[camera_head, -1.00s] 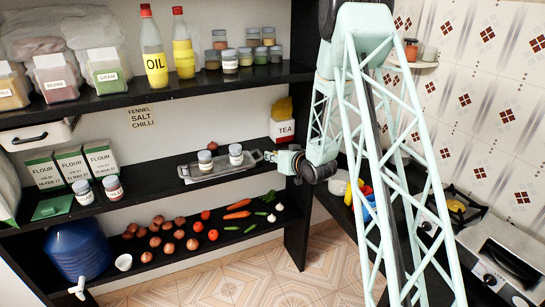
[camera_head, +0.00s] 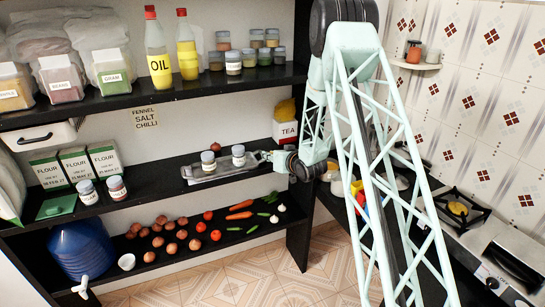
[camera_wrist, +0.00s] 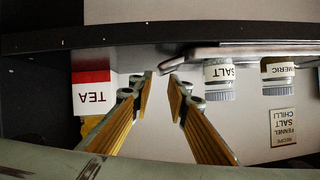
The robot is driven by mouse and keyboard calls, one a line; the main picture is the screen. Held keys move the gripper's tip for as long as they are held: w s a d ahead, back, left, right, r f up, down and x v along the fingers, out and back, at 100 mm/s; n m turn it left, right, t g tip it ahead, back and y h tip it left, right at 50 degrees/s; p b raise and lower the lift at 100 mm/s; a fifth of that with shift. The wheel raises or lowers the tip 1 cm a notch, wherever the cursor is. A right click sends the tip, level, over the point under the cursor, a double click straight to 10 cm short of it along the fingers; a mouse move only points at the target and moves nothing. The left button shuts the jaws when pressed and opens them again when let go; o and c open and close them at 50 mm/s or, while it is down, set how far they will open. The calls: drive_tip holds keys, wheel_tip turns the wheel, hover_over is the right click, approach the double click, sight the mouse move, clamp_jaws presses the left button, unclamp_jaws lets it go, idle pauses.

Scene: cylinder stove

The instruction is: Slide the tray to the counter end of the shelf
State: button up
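The grey metal tray (camera_head: 222,173) lies on the right half of the middle shelf (camera_head: 150,193), and its edge shows in the wrist view (camera_wrist: 250,49). Two lidded jars stand on it: a salt jar (camera_wrist: 218,75) and a jar labelled "...meric" (camera_wrist: 277,73). My gripper (camera_head: 267,156) is at the tray's right handle end. In the wrist view its two fingers (camera_wrist: 160,84) are apart, with the handle end just beyond the tips. I cannot tell whether they touch it.
A red and white tea box (camera_head: 285,131) stands behind my gripper at the shelf's right end. A dark upright post (camera_head: 299,225) bounds that end. The counter with a stove (camera_head: 458,208) is to the right. Flour boxes (camera_head: 75,165) stand at the left.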

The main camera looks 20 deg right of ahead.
drive_tip(key=shift+p+x, duration=0.3)
drive_tip(key=shift+x, duration=3.55)
drive_tip(key=shift+c, duration=0.5)
clamp_jaws()
